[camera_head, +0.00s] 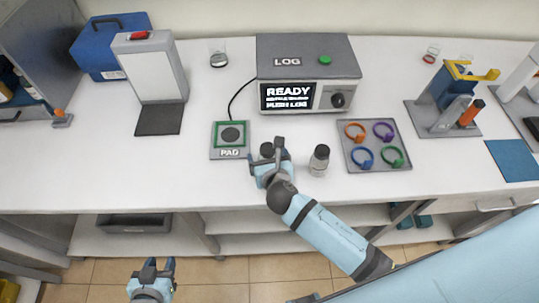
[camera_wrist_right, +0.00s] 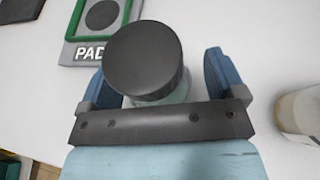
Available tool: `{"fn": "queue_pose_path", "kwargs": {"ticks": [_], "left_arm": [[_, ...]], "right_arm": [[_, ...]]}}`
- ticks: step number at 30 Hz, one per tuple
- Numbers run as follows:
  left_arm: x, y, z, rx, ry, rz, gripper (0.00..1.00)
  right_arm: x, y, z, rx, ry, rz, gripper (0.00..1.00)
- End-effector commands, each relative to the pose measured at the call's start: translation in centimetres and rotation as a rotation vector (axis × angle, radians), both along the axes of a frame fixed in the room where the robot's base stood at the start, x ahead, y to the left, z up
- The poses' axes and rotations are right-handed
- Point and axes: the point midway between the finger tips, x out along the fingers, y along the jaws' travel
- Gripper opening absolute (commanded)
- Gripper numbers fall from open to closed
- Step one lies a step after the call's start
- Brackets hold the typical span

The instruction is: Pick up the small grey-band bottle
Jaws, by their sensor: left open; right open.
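A small dark-capped bottle (camera_head: 266,148) stands on the bench just right of the pad, mostly hidden by my right gripper (camera_head: 268,160). In the right wrist view, its round dark cap (camera_wrist_right: 145,60) sits between the two open blue fingers, with a little clear glass below. I see no firm grip on it. A second small bottle (camera_head: 319,160) with a dark cap stands to the right, and its pale side shows at the right edge of the wrist view (camera_wrist_right: 300,112). I cannot tell which bottle has the grey band. My left gripper (camera_head: 152,270) is open and empty, low in front of the bench.
The PAD plate (camera_head: 229,153) lies left of the right gripper. The LOG box (camera_head: 308,65) with its READY screen stands behind. A grey tray of coloured rings (camera_head: 373,165) lies to the right. The bench front at left is clear.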

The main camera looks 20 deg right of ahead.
Motion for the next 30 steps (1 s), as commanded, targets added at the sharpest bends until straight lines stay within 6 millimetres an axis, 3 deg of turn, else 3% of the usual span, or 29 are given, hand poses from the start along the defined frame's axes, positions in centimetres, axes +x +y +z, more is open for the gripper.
{"fn": "queue_pose_path", "kwargs": {"ticks": [6, 13, 14, 23, 30], "left_arm": [[-0.3, 0.0, 0.0, 0.000, 0.003, -0.003, 0.43], [-0.5, 0.0, -0.1, 0.002, 0.006, -0.004, 0.43], [-0.5, 0.0, -0.1, 0.001, 0.005, -0.004, 0.43], [-0.4, 0.1, 0.0, 0.002, 0.003, -0.002, 0.43], [-0.3, 0.2, 0.2, 0.004, 0.002, -0.001, 0.43]], "right_arm": [[0.0, 0.0, 0.0, 0.000, 0.000, 0.000, 0.89], [0.0, 0.0, 0.0, 0.000, 0.000, 0.000, 0.38], [0.0, 0.0, 0.0, 0.000, 0.000, 0.000, 0.35], [0.0, 0.0, 0.2, 0.000, -0.001, 0.000, 0.35], [0.1, 0.0, 2.6, 0.001, -0.005, 0.001, 0.35]]}}
